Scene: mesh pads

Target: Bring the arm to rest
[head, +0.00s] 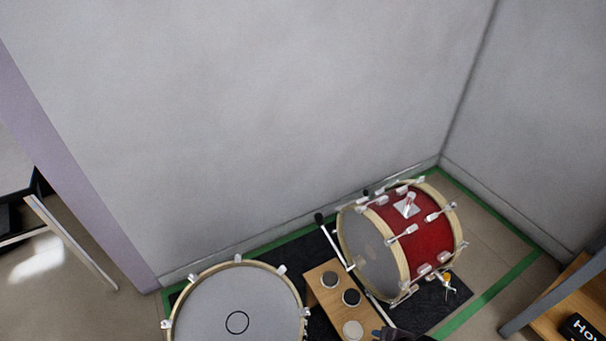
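Neither of my grippers can be made out in the head view. A small dark shape (402,334) shows at the bottom edge, right of the wooden board; it is cut off, and I cannot tell what it is. No held object is visible.
A red bass drum (428,243) lies on its side on a black mat (440,304) near the wall corner. A white-topped drum (215,305) stands left of a wooden board (325,297) bearing round pads. A wooden piece of furniture (552,318) is at the lower right.

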